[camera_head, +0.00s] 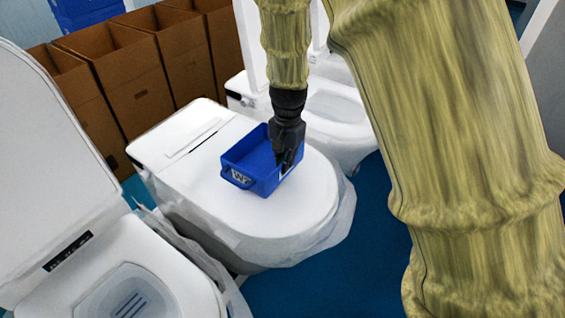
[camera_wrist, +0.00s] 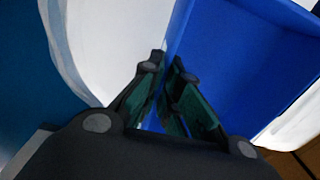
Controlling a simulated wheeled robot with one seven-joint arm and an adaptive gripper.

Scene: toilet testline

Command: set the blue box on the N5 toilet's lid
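The blue box (camera_head: 250,158) is an open, empty-looking bin with a white "W" label on its front. It sits on, or just above, the closed white lid (camera_head: 300,208) of the middle toilet (camera_head: 185,135); I cannot tell if there is a small gap. No N5 mark is readable. My gripper (camera_head: 287,163) points down at the box's right side. In the wrist view my gripper (camera_wrist: 166,68) has its fingers close together on either side of the wall of the blue box (camera_wrist: 235,75), one outside over the white lid and one inside.
An open toilet (camera_head: 130,285) with a raised lid stands at the front left. Another white toilet (camera_head: 335,105) stands behind on the right. Brown cartons (camera_head: 135,75) line the back left, with a blue crate (camera_head: 85,10) behind them. Blue floor (camera_head: 330,285) is clear in front.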

